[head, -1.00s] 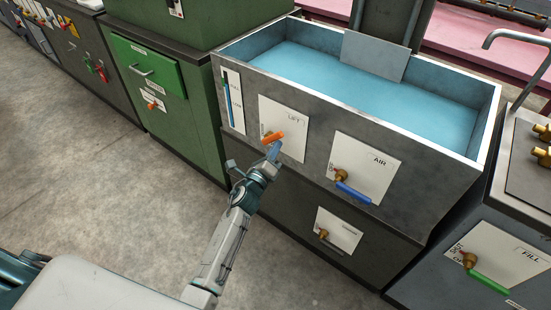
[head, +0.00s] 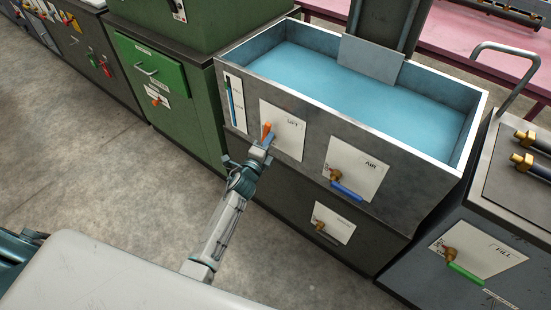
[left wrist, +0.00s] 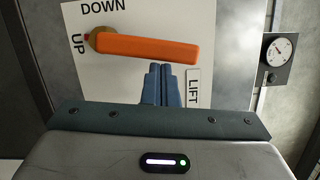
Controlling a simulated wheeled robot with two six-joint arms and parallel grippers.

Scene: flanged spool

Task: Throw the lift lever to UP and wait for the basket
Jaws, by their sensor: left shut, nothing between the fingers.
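The lift lever (head: 267,130) has an orange handle on a white LIFT plate (head: 290,138) on the front of the tank. In the head view the handle points up. In the left wrist view the lever (left wrist: 155,48) lies sideways from its brass hub, pointing away from the word UP; a small red mark sits on the hub's UP side. My left gripper (head: 269,138) is shut and empty. Its blue fingertips (left wrist: 165,70) are just beside the handle; I cannot tell whether they touch it. I cannot make out a basket. My right gripper is out of view.
The grey tank (head: 235,60) holds blue liquid, with a grey plate (head: 370,62) at its back edge. An AIR valve (head: 345,188) with a blue handle is to the right. A green cabinet (head: 190,110) stands left. The floor (head: 90,190) in front is clear.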

